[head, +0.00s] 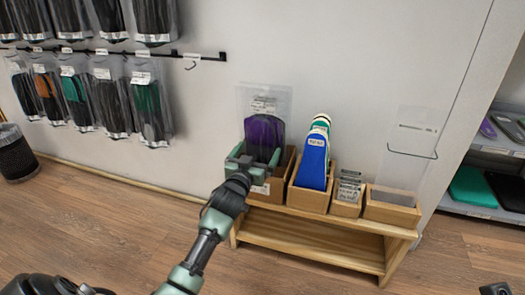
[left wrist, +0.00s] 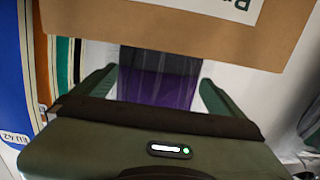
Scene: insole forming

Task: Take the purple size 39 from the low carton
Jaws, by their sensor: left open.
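The purple insole pack (head: 264,133) stands upright in a clear bag with a white label, in the leftmost low cardboard carton (head: 280,181). My left gripper (head: 256,157) is open in front of it, one finger toward each side of the pack. In the left wrist view the purple pack (left wrist: 165,90) shows between the two open fingers (left wrist: 158,92); whether they touch it I cannot tell. The carton (left wrist: 190,38) fills the top of that view with part of its label. The size print on the purple pack is too small to read.
Blue insoles (head: 313,164) stand in the carton just to the right. Small packs (head: 348,188) and a clear stand (head: 407,160) follow on the wooden bench (head: 310,249). Bagged insoles (head: 147,105) hang on the left wall. A shelf (head: 480,207) is at far right.

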